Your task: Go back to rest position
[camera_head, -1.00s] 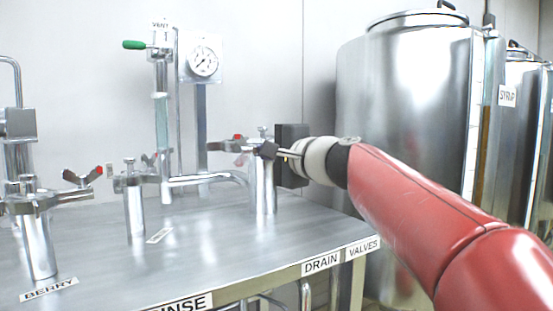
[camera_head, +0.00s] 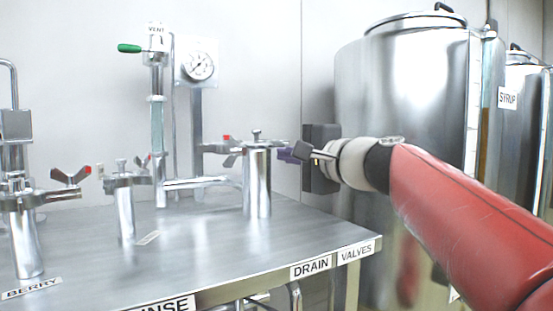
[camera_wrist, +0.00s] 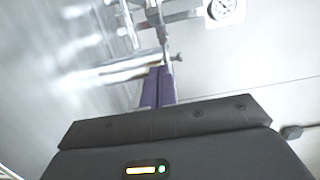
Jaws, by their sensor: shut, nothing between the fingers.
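My gripper (camera_head: 290,154) is at the end of my red arm, just right of the rightmost valve post (camera_head: 257,180) on the steel table. Its purple fingers are together and empty, pointing left toward the post. In the wrist view the gripper (camera_wrist: 160,70) shows its two purple fingers side by side, with blurred valve pipes beyond them. I cannot tell from the head view whether the fingertips touch the post; a small gap seems to lie there.
The steel table (camera_head: 200,250) carries several valve posts with red-tipped handles. A green-handled vent valve (camera_head: 130,48) and a gauge (camera_head: 200,66) stand behind. A large steel tank (camera_head: 415,90) stands at right, behind my arm.

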